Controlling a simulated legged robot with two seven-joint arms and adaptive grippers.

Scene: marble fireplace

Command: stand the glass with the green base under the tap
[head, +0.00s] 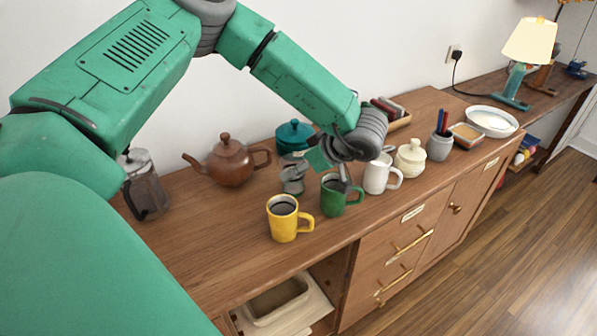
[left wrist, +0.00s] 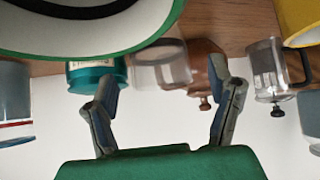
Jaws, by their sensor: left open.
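My left gripper (head: 316,174) reaches down over the sideboard, open, close behind the green mug (head: 333,197). In the left wrist view, which is upside down, its two fingers (left wrist: 163,68) are spread, with a clear glass-like vessel (left wrist: 160,66) showing between them. Nothing is gripped. I cannot tell whether that vessel has a green base. A teal lidded container (head: 294,136) stands behind the gripper near the wall; it also shows in the left wrist view (left wrist: 95,76). I cannot make out a tap. My right gripper is not in view.
A yellow mug (head: 285,222) stands front left of the green mug. A white jug (head: 378,175) and lidded cream pot (head: 411,158) stand right. A brown teapot (head: 231,163) and French press (head: 145,187) stand left. The wood between the teapot and yellow mug is clear.

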